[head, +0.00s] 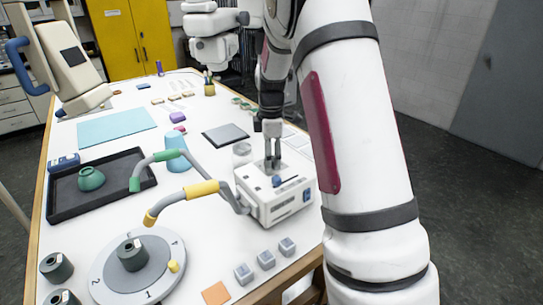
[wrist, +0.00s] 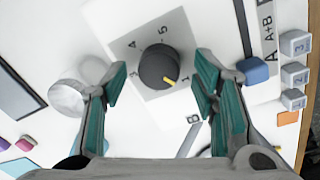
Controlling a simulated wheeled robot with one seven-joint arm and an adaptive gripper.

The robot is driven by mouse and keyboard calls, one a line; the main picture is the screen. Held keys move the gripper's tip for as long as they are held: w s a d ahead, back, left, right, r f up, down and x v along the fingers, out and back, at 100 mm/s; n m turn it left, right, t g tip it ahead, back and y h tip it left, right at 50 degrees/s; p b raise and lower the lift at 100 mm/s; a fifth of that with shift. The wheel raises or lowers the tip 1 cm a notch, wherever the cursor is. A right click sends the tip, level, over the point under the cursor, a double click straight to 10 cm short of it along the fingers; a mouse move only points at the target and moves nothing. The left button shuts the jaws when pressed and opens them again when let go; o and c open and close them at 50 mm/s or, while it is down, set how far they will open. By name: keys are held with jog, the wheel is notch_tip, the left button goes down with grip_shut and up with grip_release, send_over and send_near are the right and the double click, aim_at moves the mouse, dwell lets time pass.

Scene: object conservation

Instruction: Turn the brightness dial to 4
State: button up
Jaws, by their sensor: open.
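The dial (wrist: 153,65) is a black round knob on a grey plate on the white box, seen in the wrist view. Its yellow pointer faces the lower right, towards the printed 1. A 5 is printed above the knob and a mark that looks like a 4 at its upper left. My gripper (wrist: 161,75) is open, with one teal finger on each side of the dial; I cannot tell whether either touches it.
A blue knob (wrist: 252,71) sits beside the dial. Curved levers with a green grip (head: 134,184) and a yellow grip (head: 201,189) reach left from the box. Grey numbered cubes (head: 266,260) and a round numbered plate (head: 105,270) lie in front.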

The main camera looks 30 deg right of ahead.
jog(key=shift+f, duration=0.3)
jog(key=c, duration=1.2)
jog(key=shift+o, duration=0.2)
